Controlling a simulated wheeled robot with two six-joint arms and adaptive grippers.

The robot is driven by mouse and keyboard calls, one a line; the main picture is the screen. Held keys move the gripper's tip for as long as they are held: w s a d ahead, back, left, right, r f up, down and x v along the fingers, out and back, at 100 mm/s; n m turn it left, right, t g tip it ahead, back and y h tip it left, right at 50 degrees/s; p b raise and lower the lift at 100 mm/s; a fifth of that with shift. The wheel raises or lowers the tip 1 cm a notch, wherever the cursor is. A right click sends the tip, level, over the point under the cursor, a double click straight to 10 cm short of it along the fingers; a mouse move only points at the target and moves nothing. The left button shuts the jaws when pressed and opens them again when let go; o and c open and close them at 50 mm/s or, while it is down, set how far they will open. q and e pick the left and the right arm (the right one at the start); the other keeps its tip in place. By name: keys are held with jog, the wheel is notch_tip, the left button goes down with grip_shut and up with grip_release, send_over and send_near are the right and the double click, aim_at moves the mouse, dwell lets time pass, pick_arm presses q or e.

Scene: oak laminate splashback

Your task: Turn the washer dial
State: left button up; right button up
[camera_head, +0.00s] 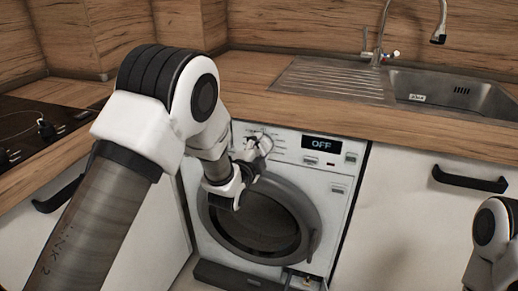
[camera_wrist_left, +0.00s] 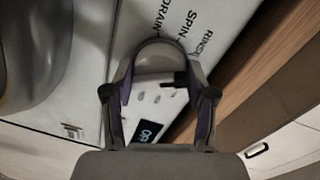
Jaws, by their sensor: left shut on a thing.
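The white washer (camera_head: 340,192) stands under the counter, its display (camera_head: 321,144) reading OFF. My left gripper (camera_head: 256,147) is at the upper left of its front panel, where it largely hides the dial in the head view. In the left wrist view the grey rounded dial (camera_wrist_left: 160,52) sits between the two fingers of my left gripper (camera_wrist_left: 160,72), which is shut on it. The printed words SPIN and DRAIN show beside it, and the lit display (camera_wrist_left: 150,131) shows below. My right gripper is outside the views; only part of that arm shows at the lower right.
The round washer door (camera_head: 308,222) is shut below the panel. The wooden countertop (camera_head: 250,98) runs above, with a steel sink (camera_head: 450,92) and tap (camera_head: 378,45) at right. A black hob (camera_head: 30,125) is at left. Cabinet handles (camera_head: 470,180) stick out beside the washer.

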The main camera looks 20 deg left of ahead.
pick_arm(q)
jog(key=m, duration=0.5)
jog(key=shift+r+y, duration=0.2)
jog(key=shift+y, duration=0.1)
jog(key=shift+m, duration=0.3)
jog(key=o, duration=1.2)
jog(key=shift+c, duration=0.2)
jog(key=shift+f, duration=0.1)
jog(key=shift+s, duration=0.35)
jog(key=s, duration=1.1)
jog(key=shift+r, duration=0.35)
